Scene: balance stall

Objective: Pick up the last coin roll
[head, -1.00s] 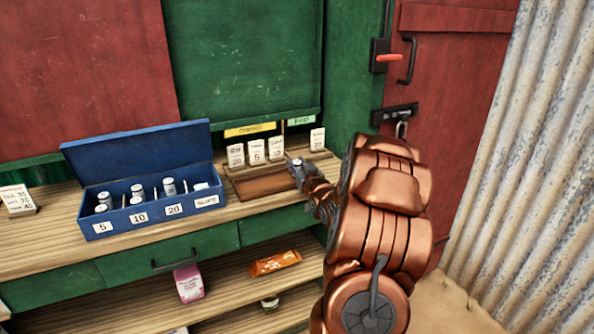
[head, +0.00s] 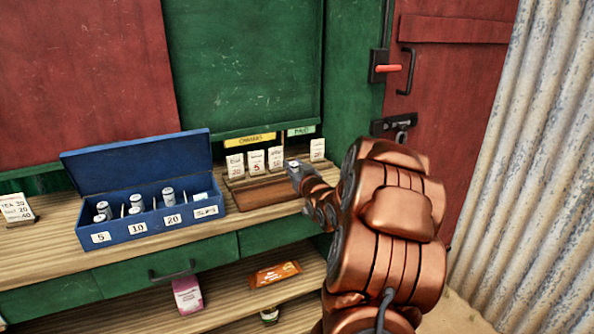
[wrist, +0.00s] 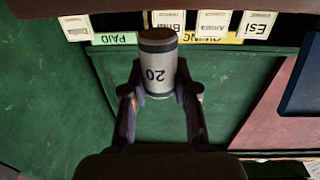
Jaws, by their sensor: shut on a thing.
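My gripper (wrist: 160,95) is shut on a grey coin roll (wrist: 157,72) with a dark end and the number 20, upside down in the wrist view. In the head view my gripper (head: 296,172) holds the roll (head: 293,164) above the right end of the wooden tray, in front of the small cards. The open blue cash box (head: 150,229) stands to the left on the counter. It has sections labelled 5, 10, 20 and SLIPS. Several rolls stand in it, with one roll (head: 168,194) near the 20 section.
A wooden tray (head: 265,193) lies right of the box, with name cards (head: 256,163) behind it under yellow and green signs (head: 250,140). A price card (head: 16,207) stands far left. Snack packs (head: 275,273) lie on the shelf below. The counter's front strip is clear.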

